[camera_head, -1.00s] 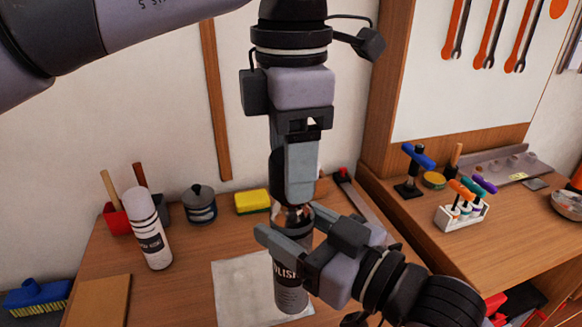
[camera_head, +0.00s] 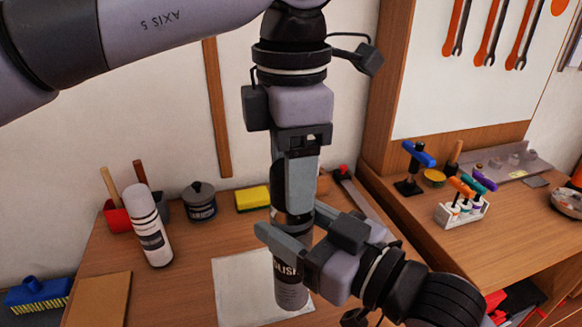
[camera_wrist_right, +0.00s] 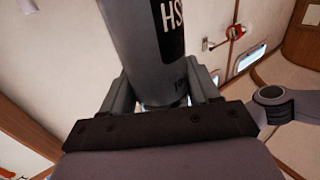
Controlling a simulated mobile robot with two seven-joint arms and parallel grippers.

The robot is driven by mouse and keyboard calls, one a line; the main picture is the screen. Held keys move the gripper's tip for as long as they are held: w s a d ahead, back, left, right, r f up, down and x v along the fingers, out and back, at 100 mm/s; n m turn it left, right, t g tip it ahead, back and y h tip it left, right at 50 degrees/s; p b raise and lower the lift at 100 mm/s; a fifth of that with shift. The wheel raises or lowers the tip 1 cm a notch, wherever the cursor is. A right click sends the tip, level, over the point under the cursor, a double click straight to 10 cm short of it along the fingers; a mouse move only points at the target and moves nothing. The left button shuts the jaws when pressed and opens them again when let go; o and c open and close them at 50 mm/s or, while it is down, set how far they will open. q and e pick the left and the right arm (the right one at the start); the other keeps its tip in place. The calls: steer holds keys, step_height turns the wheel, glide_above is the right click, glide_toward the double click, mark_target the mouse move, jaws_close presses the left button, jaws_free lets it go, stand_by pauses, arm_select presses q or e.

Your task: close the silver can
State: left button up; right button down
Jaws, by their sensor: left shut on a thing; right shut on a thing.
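The silver can (camera_head: 290,292), with a dark label band, stands upright above the pale sheet. My right gripper (camera_head: 288,232) is shut around its upper body from the right. In the right wrist view the can (camera_wrist_right: 160,60) sits between the two fingers of this gripper (camera_wrist_right: 165,95). My left gripper (camera_head: 293,205) points straight down at the top of the can and is shut on a dark cap (camera_head: 279,195), mostly hidden by its fingers. The can's nozzle end is hidden, so I cannot tell whether the cap is seated.
A white can (camera_head: 148,228), a lidded dark pot (camera_head: 200,203) and a yellow sponge (camera_head: 252,198) stand at the back left. The pale sheet (camera_head: 232,290) lies under the can. A rack of coloured-handled tools (camera_head: 462,212) is on the right bench.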

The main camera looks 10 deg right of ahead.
arm_select(q)
steer(key=shift+f, duration=0.6)
steer(key=o, duration=1.2)
steer(key=shift+r, duration=0.1)
step_height(320, 180, up, 12)
steer(key=shift+f, duration=0.1)
